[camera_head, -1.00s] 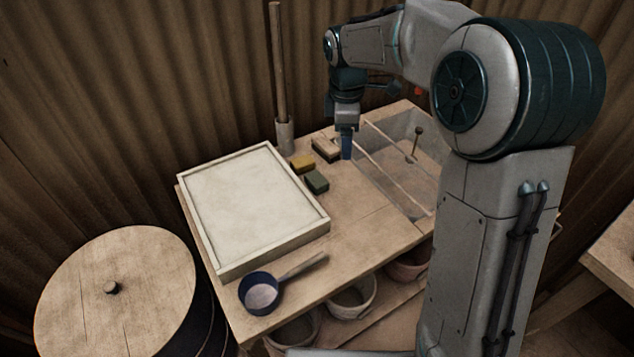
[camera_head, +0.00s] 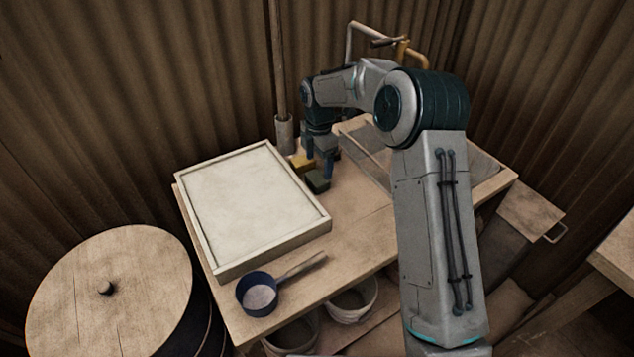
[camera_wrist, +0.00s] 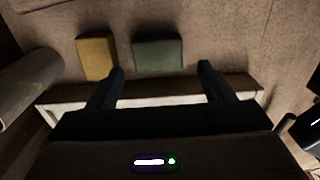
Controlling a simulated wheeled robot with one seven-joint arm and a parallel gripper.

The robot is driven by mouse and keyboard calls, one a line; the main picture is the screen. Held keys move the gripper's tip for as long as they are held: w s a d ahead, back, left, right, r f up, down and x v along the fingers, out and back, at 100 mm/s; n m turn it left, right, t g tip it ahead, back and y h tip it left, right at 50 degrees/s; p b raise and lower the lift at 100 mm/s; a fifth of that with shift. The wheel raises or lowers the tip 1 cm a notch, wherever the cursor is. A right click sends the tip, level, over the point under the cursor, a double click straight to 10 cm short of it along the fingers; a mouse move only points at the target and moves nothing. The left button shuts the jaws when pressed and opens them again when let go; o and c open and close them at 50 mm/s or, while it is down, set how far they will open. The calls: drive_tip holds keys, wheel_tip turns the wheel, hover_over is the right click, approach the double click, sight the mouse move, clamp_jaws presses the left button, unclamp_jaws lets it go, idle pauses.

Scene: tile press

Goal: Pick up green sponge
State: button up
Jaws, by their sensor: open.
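The green sponge (camera_head: 318,183) is a dark green block lying on the wooden table, just right of the white tray. In the wrist view the green sponge (camera_wrist: 158,55) lies beyond my fingertips, between their lines but nearer the left finger. My gripper (camera_head: 319,168) is open and empty, pointing down close above and behind the sponge; it also shows in the wrist view (camera_wrist: 162,72). A finger hides part of the sponge in the head view.
A yellow sponge (camera_head: 302,162) lies beside the green one; it also shows in the wrist view (camera_wrist: 96,58). A white framed tray (camera_head: 250,205) is at left. A blue pan (camera_head: 257,300) lies in front. A post in a grey holder (camera_head: 285,135) stands behind. The table's right front is bare.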

sight(317, 177)
drive_tip(key=shift+a+f, duration=0.15)
drive_tip(key=shift+f, duration=1.6)
drive_tip(key=shift+a+f, duration=0.1)
drive_tip(key=shift+f, duration=1.65)
drive_tip(key=c, duration=0.8)
drive_tip(key=shift+r, duration=0.1)
drive_tip(key=shift+w+r, duration=0.1)
drive_tip(key=shift+r, duration=0.5)
drive_tip(key=r, duration=0.1)
drive_tip(key=d+r, duration=0.1)
drive_tip(key=r, duration=0.1)
drive_tip(key=shift+d+r, duration=0.15)
drive_tip(key=shift+r, duration=0.1)
drive_tip(key=d+r, duration=0.6)
drive_tip(key=d, duration=0.4)
drive_tip(key=shift+w+d, duration=0.2)
drive_tip(key=shift+w, duration=0.05)
drive_tip(key=shift+r, duration=0.1)
drive_tip(key=o, duration=0.3)
drive_tip(key=shift+c, duration=0.7)
